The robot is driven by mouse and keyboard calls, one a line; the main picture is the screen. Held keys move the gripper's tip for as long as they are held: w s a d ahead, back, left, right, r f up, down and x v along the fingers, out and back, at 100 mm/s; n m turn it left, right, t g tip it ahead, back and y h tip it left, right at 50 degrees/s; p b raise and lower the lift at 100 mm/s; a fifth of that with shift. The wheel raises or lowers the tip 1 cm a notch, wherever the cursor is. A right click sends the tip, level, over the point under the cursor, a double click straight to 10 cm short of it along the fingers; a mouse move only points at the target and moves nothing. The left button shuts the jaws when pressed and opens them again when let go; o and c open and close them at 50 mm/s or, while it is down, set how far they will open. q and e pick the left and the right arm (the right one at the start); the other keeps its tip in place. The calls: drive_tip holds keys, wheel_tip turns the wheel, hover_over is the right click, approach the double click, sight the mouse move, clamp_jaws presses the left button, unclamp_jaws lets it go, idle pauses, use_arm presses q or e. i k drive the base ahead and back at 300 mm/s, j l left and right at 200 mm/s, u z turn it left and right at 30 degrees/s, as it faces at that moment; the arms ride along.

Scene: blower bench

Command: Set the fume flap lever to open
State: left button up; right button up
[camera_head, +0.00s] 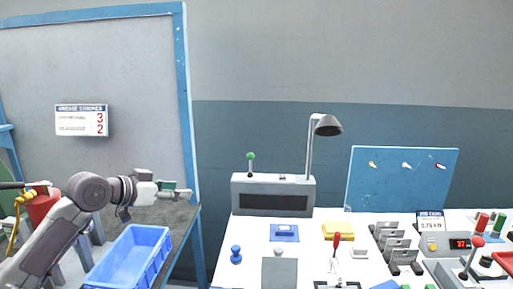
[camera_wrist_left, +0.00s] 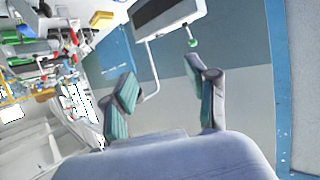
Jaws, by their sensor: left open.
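No readable label marks the fume flap lever. One lever with a green knob (camera_head: 250,156) stands upright on the left part of a grey box with a dark front panel (camera_head: 272,201). The green knob (camera_wrist_left: 193,43) also shows in the left wrist view, beyond the fingers. Two other levers have red knobs: a front one (camera_head: 336,238) and one at the right (camera_head: 477,242). My left gripper (camera_head: 176,189) is left of the grey box and apart from it. Its teal-padded fingers (camera_wrist_left: 162,92) are spread and empty. My right gripper is not in view.
A blue crate (camera_head: 130,262) stands below my left arm. A lamp (camera_head: 327,125) rises behind the grey box. A blue pegboard (camera_head: 395,180), a yellow block (camera_head: 338,231) and grey clips (camera_head: 394,243) are at the right. The space between my left gripper and the box looks clear.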

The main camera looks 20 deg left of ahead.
sight(250, 156)
drive_tip(key=i, duration=1)
